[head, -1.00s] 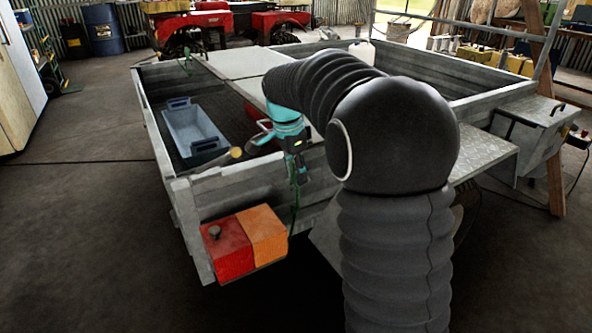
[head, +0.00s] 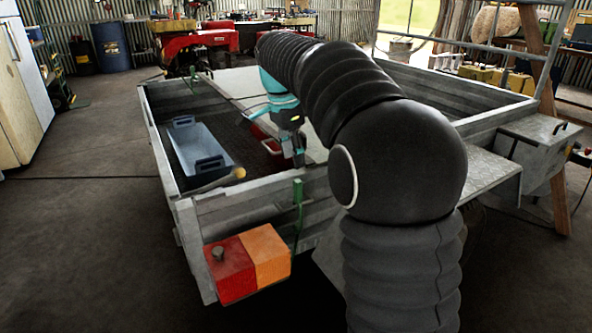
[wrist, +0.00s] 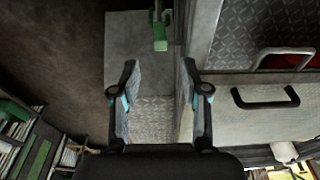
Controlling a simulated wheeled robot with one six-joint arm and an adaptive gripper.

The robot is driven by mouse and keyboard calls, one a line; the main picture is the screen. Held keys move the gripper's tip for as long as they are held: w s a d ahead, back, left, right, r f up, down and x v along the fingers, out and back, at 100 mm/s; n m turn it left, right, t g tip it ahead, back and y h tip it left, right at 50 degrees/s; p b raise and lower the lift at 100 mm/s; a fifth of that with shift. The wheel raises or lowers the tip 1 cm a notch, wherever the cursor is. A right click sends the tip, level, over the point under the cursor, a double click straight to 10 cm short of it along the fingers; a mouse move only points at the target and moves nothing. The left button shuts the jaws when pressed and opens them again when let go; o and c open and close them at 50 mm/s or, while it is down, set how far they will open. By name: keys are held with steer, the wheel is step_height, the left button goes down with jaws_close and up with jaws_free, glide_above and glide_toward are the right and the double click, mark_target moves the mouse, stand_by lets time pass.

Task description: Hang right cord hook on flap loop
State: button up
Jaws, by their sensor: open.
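A green hook (head: 298,191) sits at the top edge of the trailer's near wall (head: 325,188), with a thin green cord below it. It also shows in the wrist view (wrist: 160,38), beyond my fingertips and apart from them. I cannot make out the flap loop or tell whether the hook is caught on it. My gripper (head: 297,158) is above and inside the near wall, slightly higher than the hook. In the wrist view my gripper (wrist: 159,70) has its two fingers spread with nothing between them.
A blue tray (head: 199,148) and a red box with a handle (head: 267,141) lie in the trailer bed. A red and orange lamp (head: 248,262) sticks out below the near wall. A metal box (head: 535,150) is at the right. The floor at left is clear.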

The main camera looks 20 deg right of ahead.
steer(key=shift+s+a+r, duration=0.1)
steer(key=shift+r, duration=0.6)
steer(key=shift+s+a+r, duration=0.1)
steer(key=shift+r, duration=0.55)
steer(key=s+f+n+t, duration=0.1)
steer(key=s+f+n, duration=0.3)
steer(key=s, duration=0.5)
steer(key=s+f+n+t+y, duration=0.1)
steer(key=s+f+n, duration=0.3)
steer(key=s, duration=0.6)
steer(key=s+f+n+t, duration=0.3)
steer(key=s+n, duration=0.4)
steer(key=s, duration=0.3)
steer(key=shift+s+a+f+y, duration=0.2)
steer(key=shift+f+y, duration=0.2)
steer(key=shift+f, duration=0.15)
